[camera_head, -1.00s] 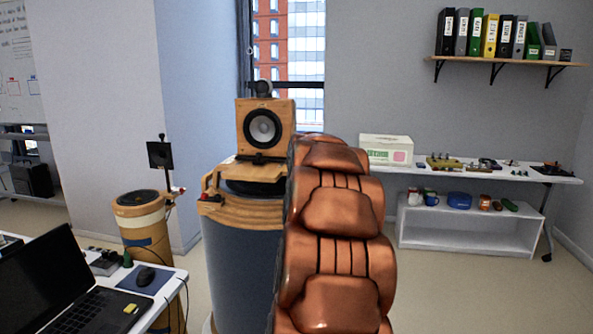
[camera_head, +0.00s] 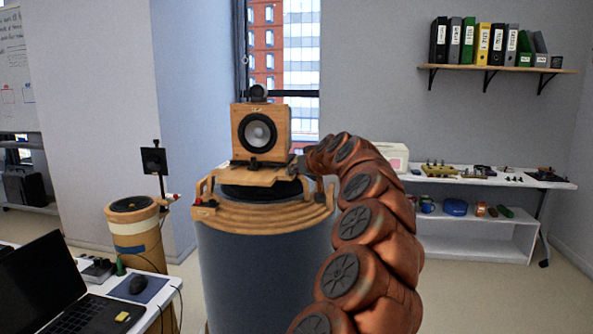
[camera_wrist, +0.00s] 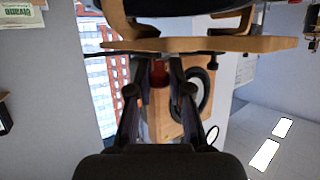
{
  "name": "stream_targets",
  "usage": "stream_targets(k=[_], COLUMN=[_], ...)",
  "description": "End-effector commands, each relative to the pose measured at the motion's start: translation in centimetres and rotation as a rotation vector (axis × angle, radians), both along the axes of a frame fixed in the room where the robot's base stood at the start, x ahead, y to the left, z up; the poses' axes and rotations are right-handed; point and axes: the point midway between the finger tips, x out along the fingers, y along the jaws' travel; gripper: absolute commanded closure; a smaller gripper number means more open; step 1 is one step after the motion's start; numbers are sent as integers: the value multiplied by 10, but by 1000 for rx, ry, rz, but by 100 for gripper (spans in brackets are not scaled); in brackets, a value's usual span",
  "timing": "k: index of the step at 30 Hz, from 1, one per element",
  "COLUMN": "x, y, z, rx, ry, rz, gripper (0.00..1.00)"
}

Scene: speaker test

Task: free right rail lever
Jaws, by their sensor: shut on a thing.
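The speaker (camera_head: 258,132), a wooden box with a dark round cone, stands on a wooden plate (camera_head: 248,176) above a dark turntable on a large grey drum (camera_head: 262,255). A wooden rail bracket with a red-tipped lever (camera_head: 208,202) is at the left. The right rail bracket (camera_head: 327,190) is partly behind my arm. My gripper (camera_head: 300,166) is at the plate's right side. In the wrist view, which looks upside down, my gripper (camera_wrist: 159,78) is shut on a red piece (camera_wrist: 160,74), apparently the right rail lever; the fingers hide part of it.
A table with a laptop (camera_head: 75,310) and mouse is at the lower left, near a smaller wooden drum (camera_head: 137,240). A white bench (camera_head: 480,173) with small parts stands at the right. A shelf of binders (camera_head: 490,70) hangs above it.

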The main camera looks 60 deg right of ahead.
Motion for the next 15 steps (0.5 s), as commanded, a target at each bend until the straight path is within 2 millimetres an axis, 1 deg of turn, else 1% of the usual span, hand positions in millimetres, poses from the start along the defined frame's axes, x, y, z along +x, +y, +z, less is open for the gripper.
stream_targets(k=[1,5,15], x=[-1,-2,-2], y=[-2,-5,-8], z=[4,6,6], rx=[-4,-7,-5], ry=[-5,-8,-5], rz=[9,43,129], gripper=[100,100,100])
